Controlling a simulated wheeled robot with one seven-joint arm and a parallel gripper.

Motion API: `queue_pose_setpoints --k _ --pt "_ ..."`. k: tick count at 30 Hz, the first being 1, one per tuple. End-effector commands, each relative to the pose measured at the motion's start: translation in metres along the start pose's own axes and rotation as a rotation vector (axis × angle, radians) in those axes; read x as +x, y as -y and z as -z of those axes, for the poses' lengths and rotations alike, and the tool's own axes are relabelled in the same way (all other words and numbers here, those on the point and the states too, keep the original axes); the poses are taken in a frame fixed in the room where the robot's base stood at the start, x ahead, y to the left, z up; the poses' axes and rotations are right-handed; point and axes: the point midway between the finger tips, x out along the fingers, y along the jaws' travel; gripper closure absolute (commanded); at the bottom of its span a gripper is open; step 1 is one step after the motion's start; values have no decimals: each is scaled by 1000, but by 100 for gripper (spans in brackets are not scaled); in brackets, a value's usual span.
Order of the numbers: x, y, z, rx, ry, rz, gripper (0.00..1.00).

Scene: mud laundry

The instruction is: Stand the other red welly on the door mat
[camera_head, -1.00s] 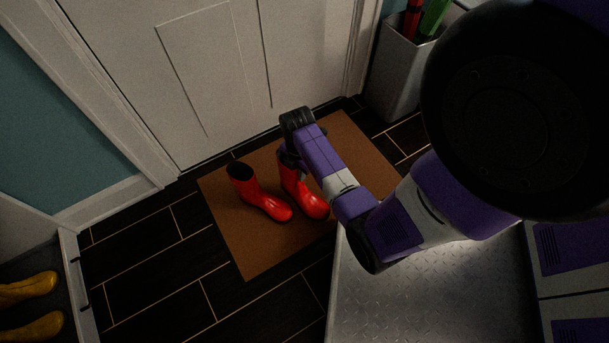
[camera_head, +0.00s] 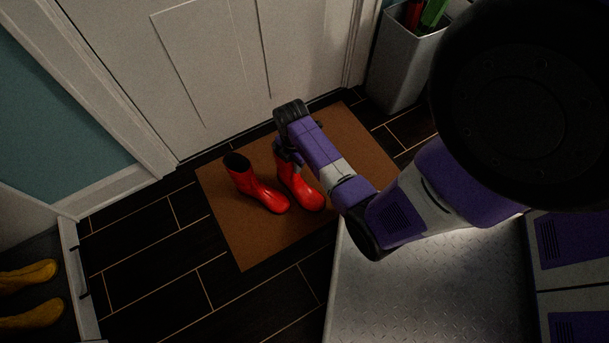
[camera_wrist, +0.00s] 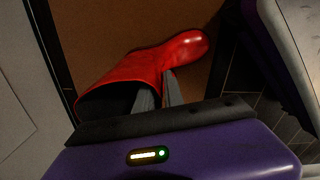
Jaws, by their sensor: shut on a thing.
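Two red wellies are upright on the brown door mat (camera_head: 235,240), side by side in front of the door. The left welly (camera_head: 257,190) stands free of my gripper, its dark opening facing up. My gripper (camera_head: 287,157) is shut on the right welly (camera_head: 303,193) at its shaft; my arm hides part of its top. In the wrist view the held red welly (camera_wrist: 140,75) has its toe pointing up and right, and my gripper's fingers (camera_wrist: 160,90) pinch the shaft's edge. I cannot tell whether its sole presses fully on the mat.
A white door (camera_head: 215,60) closes off the back of the mat. A grey bin (camera_head: 400,65) with red and green items stands at the back right. Yellow wellies (camera_head: 30,295) lie at the lower left. Dark floor tiles (camera_head: 160,270) are bare left of the mat.

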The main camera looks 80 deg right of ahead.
Motion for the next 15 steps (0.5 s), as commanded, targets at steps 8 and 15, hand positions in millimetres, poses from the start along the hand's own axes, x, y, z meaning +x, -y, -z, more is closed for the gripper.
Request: queue_pose_setpoints --k 8,15 --pt "0 -5 -1 0 1 -2 100" --pt "0 -13 -4 0 1 -1 100"
